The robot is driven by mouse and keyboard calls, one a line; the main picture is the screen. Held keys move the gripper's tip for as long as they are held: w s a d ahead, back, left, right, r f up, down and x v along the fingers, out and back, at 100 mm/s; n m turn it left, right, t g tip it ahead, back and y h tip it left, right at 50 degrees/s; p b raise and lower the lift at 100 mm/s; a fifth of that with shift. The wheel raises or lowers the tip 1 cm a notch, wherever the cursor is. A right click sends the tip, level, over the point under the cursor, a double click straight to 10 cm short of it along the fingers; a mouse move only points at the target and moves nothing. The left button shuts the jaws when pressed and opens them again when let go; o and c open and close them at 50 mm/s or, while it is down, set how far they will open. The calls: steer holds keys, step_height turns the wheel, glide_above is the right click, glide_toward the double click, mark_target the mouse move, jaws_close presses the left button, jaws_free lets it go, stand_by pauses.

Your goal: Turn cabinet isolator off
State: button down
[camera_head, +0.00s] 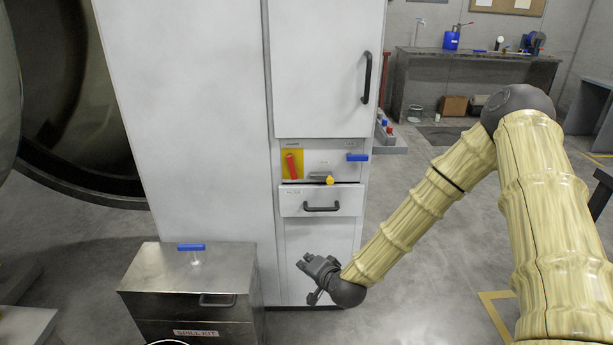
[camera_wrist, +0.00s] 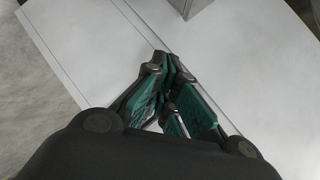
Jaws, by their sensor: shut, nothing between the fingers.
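The cabinet (camera_head: 205,120) is a tall white unit in the middle of the head view. On its front panel is a red isolator handle (camera_head: 291,166) on a yellow plate (camera_head: 285,155); the handle stands nearly upright with a slight tilt. My gripper (camera_head: 312,297) is low in front of the cabinet, below the drawer and well below the red handle, apart from it. In the wrist view my gripper (camera_wrist: 168,65) has its green-padded fingers together with nothing between them. White panel surfaces fill that view; the red handle is not visible there.
Beside the isolator are a blue handle (camera_head: 357,157) and a yellow knob (camera_head: 329,180). Below is a drawer with a black handle (camera_head: 321,208); a door handle (camera_head: 366,78) is above. A metal spill kit box (camera_head: 180,285) stands left of my gripper. Open floor lies right of the cabinet.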

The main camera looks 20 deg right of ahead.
steer(key=w+d+r+m+t+h, duration=0.1)
steer(key=w+d+r, duration=0.1)
steer(key=w+r, duration=0.15)
steer(key=w+d+r+m+t, duration=0.2)
steer(key=w+d+r, duration=0.1)
steer(key=r, duration=0.2)
steer(key=m+t+h, duration=0.2)
steer(key=m, duration=0.1)
glide_toward(304, 168)
steer(key=s+d, duration=0.4)
steer(key=s, duration=0.1)
steer(key=w, duration=1)
steer(key=shift+r, duration=0.15)
steer(key=a, duration=0.2)
steer(key=w+a, duration=0.1)
steer(key=shift+f, duration=0.3)
steer(key=shift+w+a+f, duration=0.1)
steer(key=shift+a, duration=0.35)
steer(key=shift+f+b, duration=0.1)
steer(key=shift+b, duration=0.3)
